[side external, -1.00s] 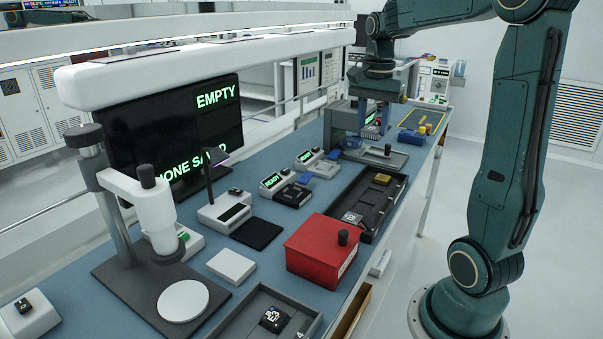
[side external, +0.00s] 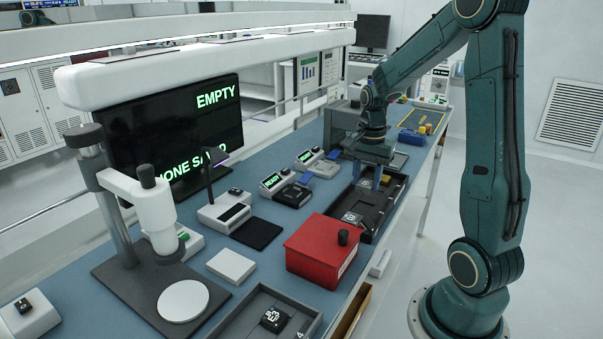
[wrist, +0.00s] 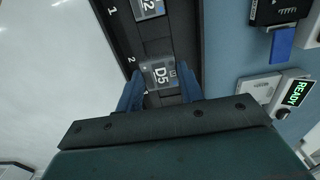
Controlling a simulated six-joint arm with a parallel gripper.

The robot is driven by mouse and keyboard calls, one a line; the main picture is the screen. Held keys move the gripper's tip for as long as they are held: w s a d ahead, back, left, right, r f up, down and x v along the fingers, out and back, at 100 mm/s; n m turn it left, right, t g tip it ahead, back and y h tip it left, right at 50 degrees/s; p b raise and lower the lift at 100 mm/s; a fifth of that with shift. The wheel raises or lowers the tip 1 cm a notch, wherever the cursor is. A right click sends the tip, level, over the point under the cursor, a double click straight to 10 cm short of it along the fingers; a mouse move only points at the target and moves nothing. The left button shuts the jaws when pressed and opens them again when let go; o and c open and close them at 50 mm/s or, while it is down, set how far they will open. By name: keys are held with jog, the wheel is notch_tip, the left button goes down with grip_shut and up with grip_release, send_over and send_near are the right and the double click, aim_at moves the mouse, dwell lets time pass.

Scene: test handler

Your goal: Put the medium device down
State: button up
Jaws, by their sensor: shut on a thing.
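My gripper (side external: 368,183) is low over the far half of the dark tray (side external: 378,216) in the side external view. In the wrist view its two blue fingers (wrist: 160,80) are shut on a grey device marked D5 (wrist: 160,73), one finger on each side. The device is at the tray (wrist: 120,28) near the printed number 2. I cannot tell whether it touches the tray floor. Another device (wrist: 148,8) sits in the tray by number 1; it also shows at the tray's near end (side external: 352,218).
A red box with a black knob (side external: 320,248) stands close to the tray's near end. Testers with READY displays (side external: 272,182) stand left of the tray; one shows in the wrist view (wrist: 290,92). A second tray (side external: 245,325) with a device lies at the front.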

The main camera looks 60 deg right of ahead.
aim_at(363, 208)
jog(key=shift+f, duration=2.75)
jog(key=shift+f, duration=0.15)
jog(key=o, duration=0.9)
notch_tip(363, 208, up, 12)
jog(key=shift+f, duration=0.1)
jog(key=shift+r, duration=0.3)
jog(key=shift+a, duration=0.1)
